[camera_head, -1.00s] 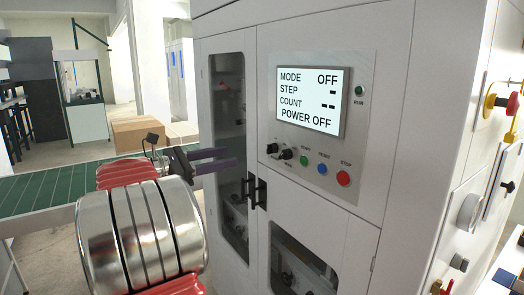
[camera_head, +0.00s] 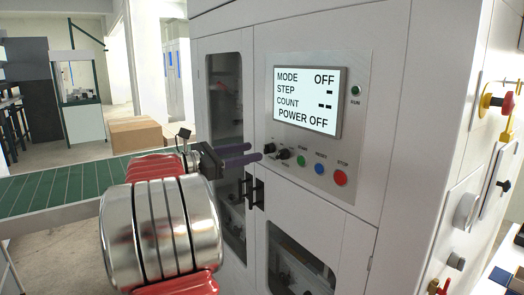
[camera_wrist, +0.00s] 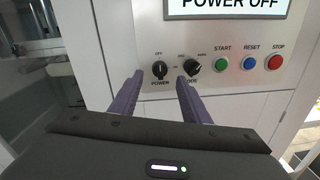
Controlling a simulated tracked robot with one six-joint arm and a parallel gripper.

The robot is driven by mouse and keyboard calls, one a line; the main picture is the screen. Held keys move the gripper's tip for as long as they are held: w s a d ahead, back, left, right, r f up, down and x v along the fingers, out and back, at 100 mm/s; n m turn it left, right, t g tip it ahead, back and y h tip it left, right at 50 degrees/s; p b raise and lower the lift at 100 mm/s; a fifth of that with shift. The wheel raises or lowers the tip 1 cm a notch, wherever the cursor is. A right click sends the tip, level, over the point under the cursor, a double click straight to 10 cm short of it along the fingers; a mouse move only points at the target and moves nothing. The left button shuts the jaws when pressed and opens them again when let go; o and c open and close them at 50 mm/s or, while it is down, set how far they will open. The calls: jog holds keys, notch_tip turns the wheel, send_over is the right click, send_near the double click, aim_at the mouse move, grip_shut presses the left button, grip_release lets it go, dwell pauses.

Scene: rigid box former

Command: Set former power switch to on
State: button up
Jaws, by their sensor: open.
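The power switch (camera_wrist: 159,69) is a black rotary knob on the former's control panel, with an OFF label above it and POWER below. Its pointer looks roughly upright, towards OFF. It also shows in the head view (camera_head: 269,148). The screen (camera_head: 308,98) reads MODE OFF and POWER OFF. My gripper (camera_wrist: 160,76) is open and empty. Its two purple fingers point at the panel, one on each side of the power switch in the wrist view. In the head view the fingertips appear just short of the knob; contact cannot be told.
The mode knob (camera_wrist: 193,66) sits close to the right of the power switch, near my right fingertip. Green start (camera_head: 301,161), blue reset (camera_head: 319,168) and red stop (camera_head: 340,178) buttons follow to the right. A black door handle (camera_head: 254,191) stands out below.

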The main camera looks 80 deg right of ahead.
aim_at(268, 149)
jog(key=shift+x, duration=2.65)
jog(key=shift+c, duration=0.3)
